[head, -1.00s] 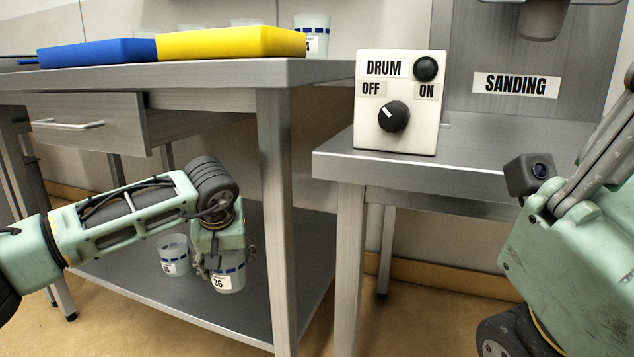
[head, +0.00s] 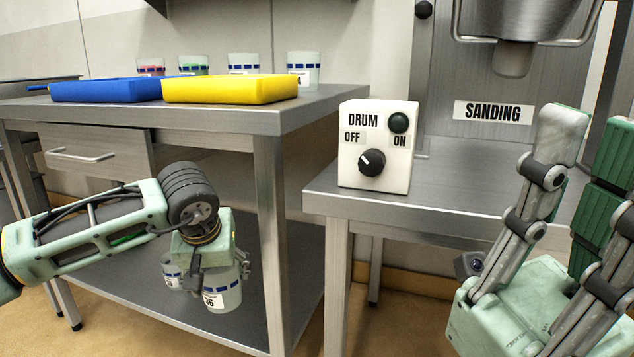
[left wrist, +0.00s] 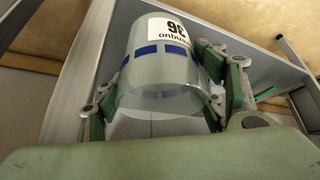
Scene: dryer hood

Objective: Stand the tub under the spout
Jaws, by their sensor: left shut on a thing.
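A clear tub with blue marks and a label reading 36 (head: 226,290) is at the lower shelf of the left table. My left gripper (head: 214,272) is shut on this tub, its fingers on either side of the wall; the tub also shows in the left wrist view (left wrist: 160,62). I cannot tell whether it touches the shelf. The grey spout (head: 513,58) hangs at the upper right, above the right bench (head: 440,190) and the SANDING sign. My right gripper (head: 586,140) is at the right edge, fingers up, apart and empty.
Another tub (head: 170,270) stands behind the held one on the lower shelf (head: 130,285). A table leg (head: 271,240) is just right of it. Blue (head: 115,90) and yellow (head: 230,89) trays and several tubs are on the tabletop. A DRUM switch box (head: 375,150), pointing to OFF, is on the bench.

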